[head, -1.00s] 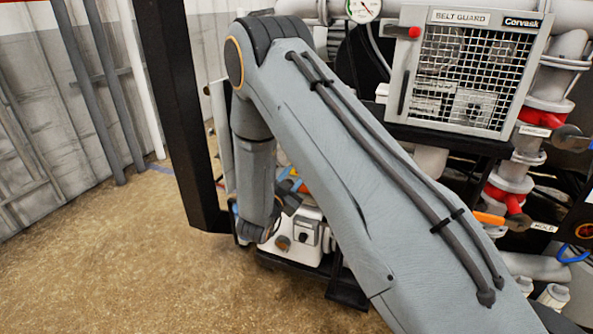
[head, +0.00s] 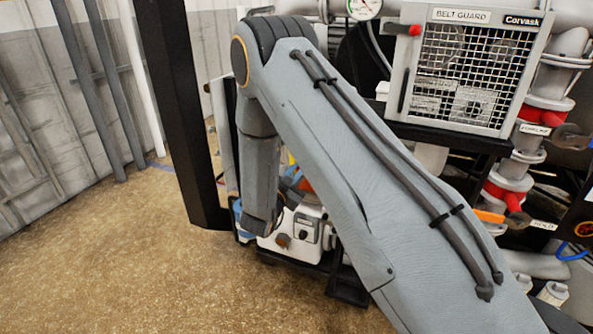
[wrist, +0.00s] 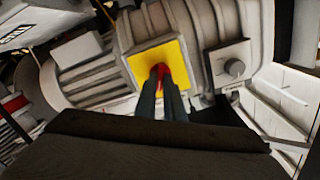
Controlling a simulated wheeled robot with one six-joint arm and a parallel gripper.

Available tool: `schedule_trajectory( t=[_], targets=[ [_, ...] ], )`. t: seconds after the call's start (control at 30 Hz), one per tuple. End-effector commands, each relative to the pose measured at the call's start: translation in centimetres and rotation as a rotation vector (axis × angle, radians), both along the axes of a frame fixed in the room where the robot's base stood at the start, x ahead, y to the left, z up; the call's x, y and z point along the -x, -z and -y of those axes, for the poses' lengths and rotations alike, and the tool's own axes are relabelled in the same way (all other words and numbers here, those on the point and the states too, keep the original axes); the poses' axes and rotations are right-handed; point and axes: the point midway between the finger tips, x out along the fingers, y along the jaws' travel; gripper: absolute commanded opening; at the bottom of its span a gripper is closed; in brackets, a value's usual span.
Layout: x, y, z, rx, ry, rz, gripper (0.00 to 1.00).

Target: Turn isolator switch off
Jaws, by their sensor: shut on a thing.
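The isolator switch is a yellow square plate (wrist: 146,68) with a red handle (wrist: 161,70) at its middle, on a pale ribbed machine body in the wrist view. My gripper (wrist: 161,82) reaches up to it with two dark fingers shut on the red handle. The fingers cover most of the handle, so its exact angle is hard to tell. In the head view my arm hides the switch, and the fingertips cannot be made out.
In the head view, a belt guard (head: 467,70) and pipes with red fittings stand at the right. A black post (head: 176,110) rises left of my arm. Brown floor (head: 100,270) is clear at left.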

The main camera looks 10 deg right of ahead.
Motion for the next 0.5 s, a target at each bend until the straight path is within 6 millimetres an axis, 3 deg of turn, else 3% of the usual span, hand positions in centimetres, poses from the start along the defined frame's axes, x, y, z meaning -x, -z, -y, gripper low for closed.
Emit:
schedule_trajectory(
  t=[0.5],
  targets=[
    [-0.17, -0.10, -0.22, 0.311, -0.001, -0.224, 0.00]
  ],
)
